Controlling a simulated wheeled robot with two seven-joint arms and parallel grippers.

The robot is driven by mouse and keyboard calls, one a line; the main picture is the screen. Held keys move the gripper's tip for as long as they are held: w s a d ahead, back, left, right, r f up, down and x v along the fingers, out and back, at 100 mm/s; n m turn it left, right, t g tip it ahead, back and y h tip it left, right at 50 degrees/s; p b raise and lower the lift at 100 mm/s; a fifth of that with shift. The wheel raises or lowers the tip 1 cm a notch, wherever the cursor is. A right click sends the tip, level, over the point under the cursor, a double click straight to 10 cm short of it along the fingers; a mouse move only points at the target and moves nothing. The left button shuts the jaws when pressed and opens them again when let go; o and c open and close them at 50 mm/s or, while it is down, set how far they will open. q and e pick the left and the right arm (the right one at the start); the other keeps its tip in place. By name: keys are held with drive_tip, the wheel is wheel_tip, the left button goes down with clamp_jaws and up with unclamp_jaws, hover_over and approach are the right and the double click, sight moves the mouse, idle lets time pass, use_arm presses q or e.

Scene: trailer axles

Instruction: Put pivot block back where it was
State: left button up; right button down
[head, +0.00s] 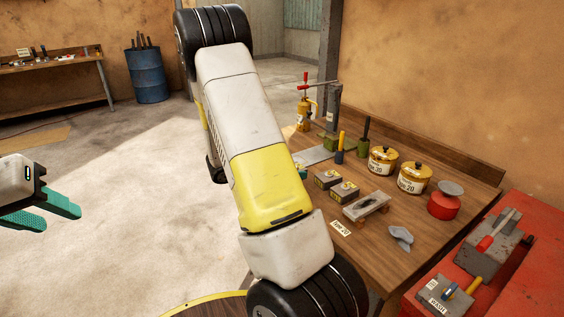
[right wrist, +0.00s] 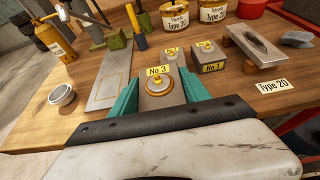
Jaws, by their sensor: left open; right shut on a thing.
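My right gripper (right wrist: 158,92) has its teal fingers shut on either side of a grey block marked No 3 (right wrist: 158,100), with a brass ring on top. Whether this block touches the table is unclear. In the head view my own arm hides nearly all of that gripper and the block. Two similar grey blocks stand just beyond: one marked No 1 (right wrist: 209,58) and a smaller-looking one (right wrist: 172,56). A flat metal plate (right wrist: 108,85) with thin yellow outlines lies left of the held block. My left gripper (head: 50,210) is open and empty over the floor.
A red bench (head: 520,280) stands at right.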

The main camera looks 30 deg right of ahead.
drive_tip(key=w+d, duration=0.2)
drive_tip(key=d, duration=0.1)
drive_tip(key=w+d, duration=0.3)
drive_tip(key=d, duration=0.1)
drive_tip(key=w+d+f, duration=0.1)
drive_tip(key=w+d, duration=0.1)
drive_tip(key=d, duration=0.2)
drive_tip(key=shift+w+d+f, duration=0.1)
drive_tip(key=shift+w, duration=0.2)
drive_tip(key=shift+w+d+f, duration=0.1)
drive_tip(key=shift+d+f, duration=0.1)
drive_tip(key=shift+f, duration=1.5)
drive_tip(key=shift+f, duration=0.15)
drive_tip(key=shift+f, duration=0.15)
drive_tip(key=c, duration=0.5)
unclamp_jaws()
drive_tip(key=shift+a, duration=0.1)
